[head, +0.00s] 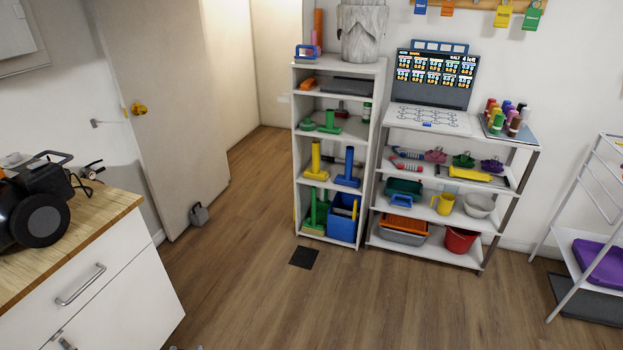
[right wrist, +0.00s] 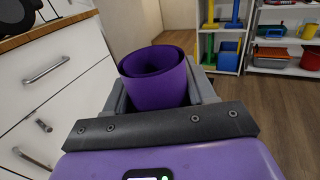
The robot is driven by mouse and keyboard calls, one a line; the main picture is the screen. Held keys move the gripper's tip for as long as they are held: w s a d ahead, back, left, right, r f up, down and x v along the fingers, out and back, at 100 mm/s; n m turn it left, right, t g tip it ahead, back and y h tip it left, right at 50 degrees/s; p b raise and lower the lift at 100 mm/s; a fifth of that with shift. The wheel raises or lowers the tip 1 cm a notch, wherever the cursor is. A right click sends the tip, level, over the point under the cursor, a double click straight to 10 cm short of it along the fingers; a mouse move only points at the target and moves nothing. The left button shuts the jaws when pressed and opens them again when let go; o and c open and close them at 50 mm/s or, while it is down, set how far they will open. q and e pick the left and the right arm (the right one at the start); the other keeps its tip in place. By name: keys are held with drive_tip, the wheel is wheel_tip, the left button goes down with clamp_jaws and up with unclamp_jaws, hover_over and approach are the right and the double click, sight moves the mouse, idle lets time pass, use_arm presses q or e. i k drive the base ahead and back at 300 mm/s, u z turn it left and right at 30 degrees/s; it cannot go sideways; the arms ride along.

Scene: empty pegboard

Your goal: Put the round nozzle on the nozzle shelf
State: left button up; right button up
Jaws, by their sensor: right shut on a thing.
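In the right wrist view, my right gripper (right wrist: 160,92) is shut on a hollow purple round piece (right wrist: 155,88), which I take to be the round nozzle. Its open round end faces up between the two grey fingers; its lower part is hidden. In the head view, a tall narrow white shelf (head: 295,150) stands against the back wall, holding green, yellow and blue upright nozzle-like pieces; it looks like the nozzle shelf. It also shows at the top of the right wrist view (right wrist: 229,62), well away from the gripper. My left gripper is in neither view.
A wider white shelf (head: 430,207) with bins, a red bucket and a screen stands right of the tall one. A wood-topped white cabinet (head: 115,275) is at the left. A dark floor mat (head: 304,257) lies before the tall shelf. The middle floor is clear.

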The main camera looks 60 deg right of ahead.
sight(345, 128)
drive_tip(key=z, duration=0.15)
drive_tip(key=k, duration=0.35)
drive_tip(key=z, duration=1.95)
drive_tip(key=i, duration=1.05)
drive_tip(key=z, duration=0.75)
drive_tip(key=i, duration=1.65)
drive_tip(key=u, duration=0.5)
